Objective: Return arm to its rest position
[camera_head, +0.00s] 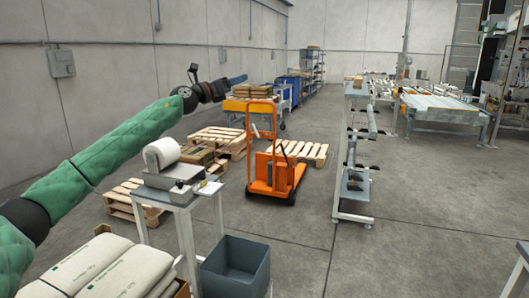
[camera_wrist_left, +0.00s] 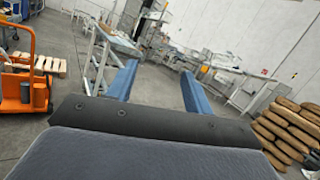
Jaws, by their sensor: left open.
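My left arm, in a green sleeve, comes in from the left in the head view and reaches out at about mid-height. My left gripper (camera_head: 236,80) is at its end, raised in the air. In the left wrist view the gripper's two blue fingers (camera_wrist_left: 158,88) stand well apart, with nothing between them. The gripper touches nothing that I can see. My right gripper is in neither view.
A grey table (camera_head: 181,196) with a white roll stands below my left arm, beside a dark bin (camera_head: 236,268). Sacks (camera_head: 95,272) are stacked at bottom left. An orange pallet truck (camera_head: 262,165) and wooden pallets (camera_head: 218,138) stand beyond.

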